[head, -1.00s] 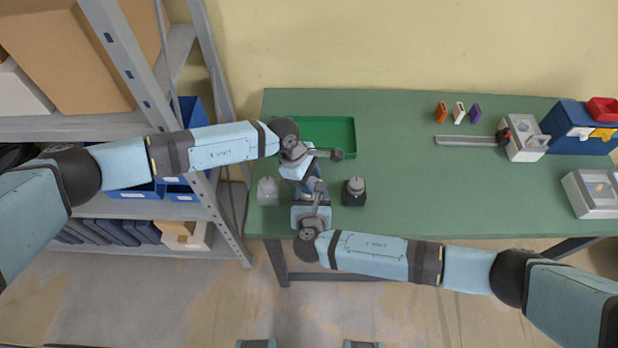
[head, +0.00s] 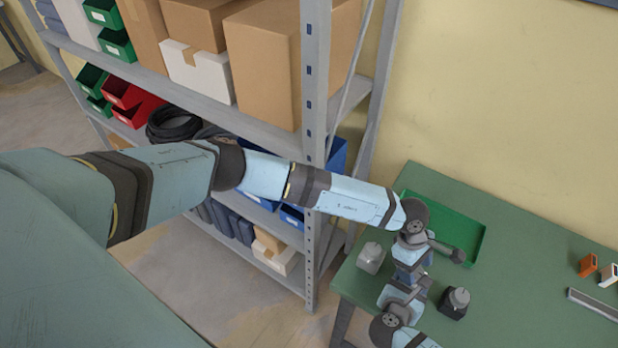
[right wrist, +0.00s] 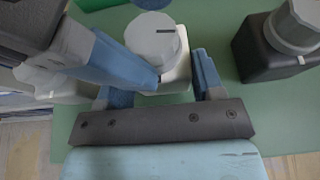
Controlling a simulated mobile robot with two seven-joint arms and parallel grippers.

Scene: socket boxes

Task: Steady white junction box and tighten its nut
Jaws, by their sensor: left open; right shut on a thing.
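The white junction box (right wrist: 178,74) with a round grey nut (right wrist: 152,38) on top stands between the fingers of my right gripper (right wrist: 163,80) in the right wrist view. My right gripper is shut on the box at its sides. My left gripper (head: 410,262) is open beside the box. One of its blue fingers (right wrist: 118,66) reaches across from the upper left, its tip close to the box below the nut. In the head view the arms hide most of the box, and the contact between the left fingers and the nut cannot be seen.
A grey box (head: 371,258) stands left of the grippers and a black box (head: 454,303) stands right, both close by on the green table (head: 530,260). A green tray (head: 455,220) lies behind. A loaded shelf rack (head: 315,100) stands at the left.

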